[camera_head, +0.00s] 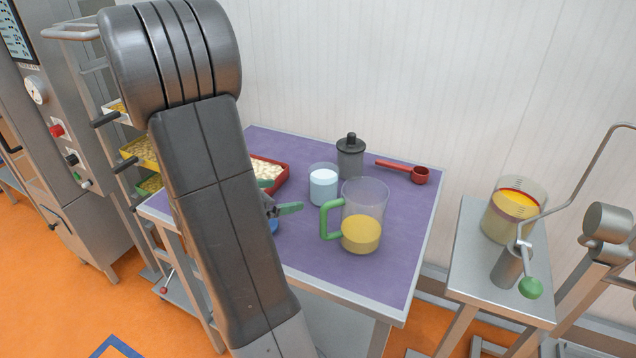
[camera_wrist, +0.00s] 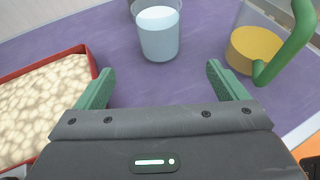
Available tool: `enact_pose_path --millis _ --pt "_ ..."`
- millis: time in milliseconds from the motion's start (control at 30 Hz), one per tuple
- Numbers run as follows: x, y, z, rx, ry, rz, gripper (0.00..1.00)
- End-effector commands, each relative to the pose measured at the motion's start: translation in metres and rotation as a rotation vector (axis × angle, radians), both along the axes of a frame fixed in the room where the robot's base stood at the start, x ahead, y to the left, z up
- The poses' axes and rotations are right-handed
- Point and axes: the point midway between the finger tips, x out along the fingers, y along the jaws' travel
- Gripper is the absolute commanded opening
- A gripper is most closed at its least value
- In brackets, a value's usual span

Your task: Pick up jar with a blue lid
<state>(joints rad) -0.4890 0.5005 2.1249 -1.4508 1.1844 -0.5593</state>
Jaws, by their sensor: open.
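My gripper (camera_head: 279,197) is open, with green fingers, over the purple table; my arm hides part of it. In the wrist view the gripper (camera_wrist: 158,84) has nothing between its fingertips. A small blue patch (camera_head: 273,226) shows beside my arm, just below the gripper in the head view; it may be the blue lid, but the jar's body is hidden. No blue lid shows in the wrist view. A clear container with pale blue-white contents (camera_head: 323,186) stands beyond the fingers, also in the wrist view (camera_wrist: 158,36), with no lid visible.
The purple table (camera_head: 390,285) also holds a red tray of pale pieces (camera_head: 270,172), a green-handled jug with yellow contents (camera_head: 362,232), a dark-lidded grey container (camera_head: 350,158) and a red scoop (camera_head: 419,175). The wall stands close behind.

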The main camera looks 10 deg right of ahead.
Motion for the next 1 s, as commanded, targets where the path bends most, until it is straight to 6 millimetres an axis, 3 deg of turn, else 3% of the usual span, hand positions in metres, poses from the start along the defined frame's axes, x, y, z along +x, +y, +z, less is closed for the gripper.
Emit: enact_pose_path --millis 600,1000 --pt "0.04 -0.062 0.0 0.0 0.0 -0.004 0.93" --pt "0.055 -0.085 0.0 0.001 0.0 -0.004 0.93"
